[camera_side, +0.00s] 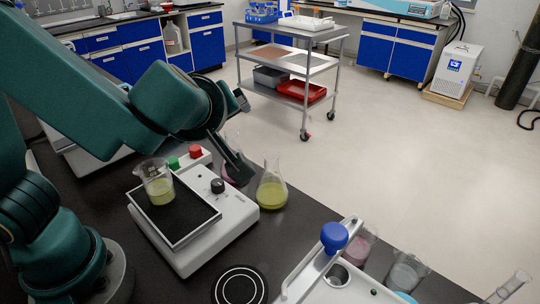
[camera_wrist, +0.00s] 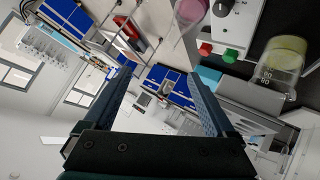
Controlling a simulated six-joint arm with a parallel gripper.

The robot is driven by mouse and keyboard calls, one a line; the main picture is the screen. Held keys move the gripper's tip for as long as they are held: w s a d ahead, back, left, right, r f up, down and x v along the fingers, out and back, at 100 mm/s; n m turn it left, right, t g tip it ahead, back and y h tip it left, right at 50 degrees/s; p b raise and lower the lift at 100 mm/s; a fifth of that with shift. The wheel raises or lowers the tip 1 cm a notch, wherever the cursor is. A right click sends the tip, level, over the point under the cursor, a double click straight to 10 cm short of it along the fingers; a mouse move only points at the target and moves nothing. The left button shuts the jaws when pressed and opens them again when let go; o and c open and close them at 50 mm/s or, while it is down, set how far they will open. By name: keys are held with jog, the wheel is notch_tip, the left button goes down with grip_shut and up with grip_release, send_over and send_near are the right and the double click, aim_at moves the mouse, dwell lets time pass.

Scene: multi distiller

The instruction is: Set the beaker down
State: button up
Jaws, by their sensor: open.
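A glass beaker (camera_side: 160,190) with yellow-green liquid stands upright on the black top plate (camera_side: 190,218) of a white device (camera_side: 215,230), near the plate's far left corner. It also shows at the right of the wrist view (camera_wrist: 278,66). My gripper (camera_side: 236,165) is to the right of the beaker and apart from it, over the far side of the device. In the wrist view its two fingers (camera_wrist: 158,85) stand wide apart with nothing between them. The side view shows the fingers nearly edge-on.
A conical flask with yellow liquid (camera_side: 272,188) stands right of the device. A flask with pink liquid (camera_side: 229,172) is partly hidden behind my gripper. A white stand with a blue knob (camera_side: 334,237) and more glassware (camera_side: 405,272) are at the front right. The counter's front middle holds a round black pad (camera_side: 240,288).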

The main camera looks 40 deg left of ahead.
jog(key=w+d+r+m+t+h, duration=0.2)
jog(key=d+r+m+t+h, duration=0.2)
jog(key=d+r+m+h, duration=0.6)
jog(key=m+g+y, duration=0.3)
jog(key=m+g, duration=0.2)
jog(key=g, duration=0.2)
send_over(158, 182)
jog(key=s+d, duration=0.1)
jog(key=d, duration=0.3)
notch_tip(158, 182, down, 12)
jog(key=f, duration=0.1)
jog(key=shift+r, duration=0.3)
